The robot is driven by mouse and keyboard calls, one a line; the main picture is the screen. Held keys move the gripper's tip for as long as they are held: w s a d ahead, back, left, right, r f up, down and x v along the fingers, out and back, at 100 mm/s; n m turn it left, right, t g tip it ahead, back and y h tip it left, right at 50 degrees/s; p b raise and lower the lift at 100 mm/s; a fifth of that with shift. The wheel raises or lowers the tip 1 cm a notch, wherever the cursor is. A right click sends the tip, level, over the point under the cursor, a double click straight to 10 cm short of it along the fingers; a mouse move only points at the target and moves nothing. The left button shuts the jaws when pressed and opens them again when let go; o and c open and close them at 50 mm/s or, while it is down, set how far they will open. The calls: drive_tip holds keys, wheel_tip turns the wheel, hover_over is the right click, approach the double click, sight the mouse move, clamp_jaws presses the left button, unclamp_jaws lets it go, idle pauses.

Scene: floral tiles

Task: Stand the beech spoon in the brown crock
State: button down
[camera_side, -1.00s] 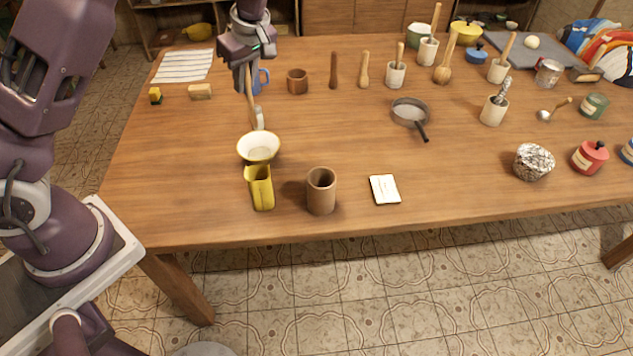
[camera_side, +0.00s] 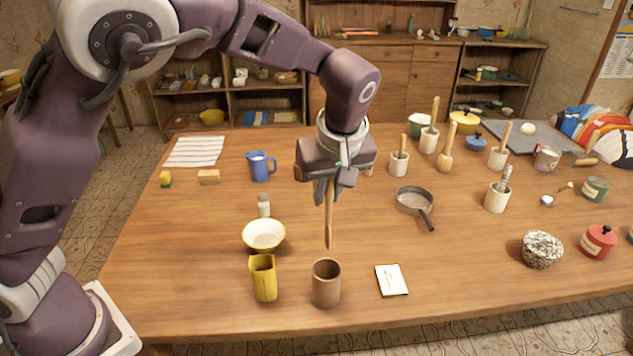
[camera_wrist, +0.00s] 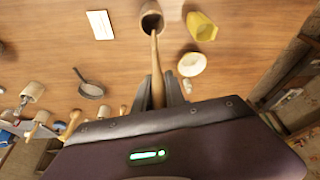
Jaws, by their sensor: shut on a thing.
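The beech spoon (camera_side: 328,228) is a long light wooden spoon. It hangs roughly upright from my gripper (camera_side: 329,197), which is shut on it. Its lower end is free, above the table and close to the brown crock (camera_side: 326,288) in the side view. The crock is a plain open cylinder standing upright near the front edge. In the wrist view the spoon (camera_wrist: 155,65) runs from between the fingers (camera_wrist: 158,90) toward the crock's mouth (camera_wrist: 151,20). The spoon's end overlaps the crock's near rim there; it shows above the rim in the side view.
A yellow jug (camera_side: 264,279) stands just left of the crock, with a cream bowl (camera_side: 263,234) behind it. A white card (camera_side: 391,280) lies to the right. A grey pan (camera_side: 414,200) and several utensil-filled pots (camera_side: 497,198) stand farther back.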

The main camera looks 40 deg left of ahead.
sight(329, 227)
drive_tip(key=shift+f, duration=6.25)
drive_tip(key=c, duration=1.3)
unclamp_jaws()
drive_tip(key=v, duration=0.6)
drive_tip(key=shift+d+r, duration=0.1)
drive_tip(key=shift+r, duration=0.25)
drive_tip(key=shift+s+r, duration=0.1)
drive_tip(key=shift+r, duration=0.1)
